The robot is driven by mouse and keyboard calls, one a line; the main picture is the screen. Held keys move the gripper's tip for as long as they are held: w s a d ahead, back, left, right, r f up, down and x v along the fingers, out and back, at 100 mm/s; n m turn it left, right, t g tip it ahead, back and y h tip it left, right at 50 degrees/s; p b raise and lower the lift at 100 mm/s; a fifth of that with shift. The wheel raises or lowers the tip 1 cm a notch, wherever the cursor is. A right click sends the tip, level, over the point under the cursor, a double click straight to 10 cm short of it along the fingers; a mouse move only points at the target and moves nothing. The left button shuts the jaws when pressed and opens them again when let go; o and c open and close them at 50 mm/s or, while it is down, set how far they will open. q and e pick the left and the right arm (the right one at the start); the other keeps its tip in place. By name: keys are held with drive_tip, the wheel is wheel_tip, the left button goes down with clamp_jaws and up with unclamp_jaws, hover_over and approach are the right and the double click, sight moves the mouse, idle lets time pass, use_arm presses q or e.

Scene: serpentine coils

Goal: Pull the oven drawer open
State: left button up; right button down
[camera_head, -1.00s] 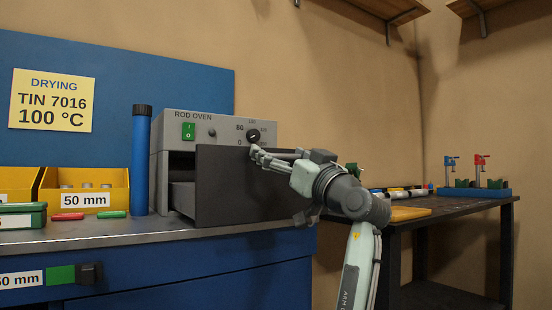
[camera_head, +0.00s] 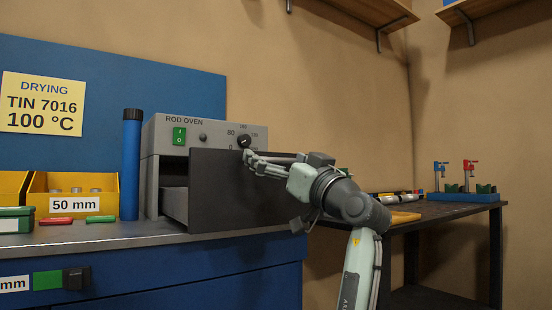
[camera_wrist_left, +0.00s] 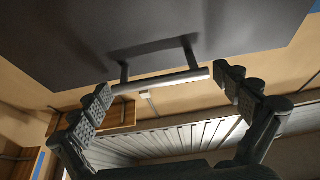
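The grey rod oven (camera_head: 160,135) stands on the blue bench. Its dark-fronted drawer (camera_head: 220,190) is pulled partly out, with the grey side wall showing behind the front. In the left wrist view, the drawer's bar handle (camera_wrist_left: 160,82) stands off the dark front on two posts. My left gripper (camera_head: 276,192) is at the drawer front. In the left wrist view, my left gripper (camera_wrist_left: 168,95) is open, with one finger near each end of the bar and not closed on it. In the head view the arm and hand hide the handle. My right gripper is not in view.
A blue tube (camera_head: 131,165) stands just left of the oven. A yellow bin (camera_head: 75,185), red and green pieces and a green case (camera_head: 14,220) are further left. A dark table (camera_head: 440,208) with a clamp rack (camera_head: 465,196) stands at the right.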

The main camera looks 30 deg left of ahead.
use_arm(q)
drive_tip(key=v, duration=1.2)
drive_tip(key=shift+s, duration=0.1)
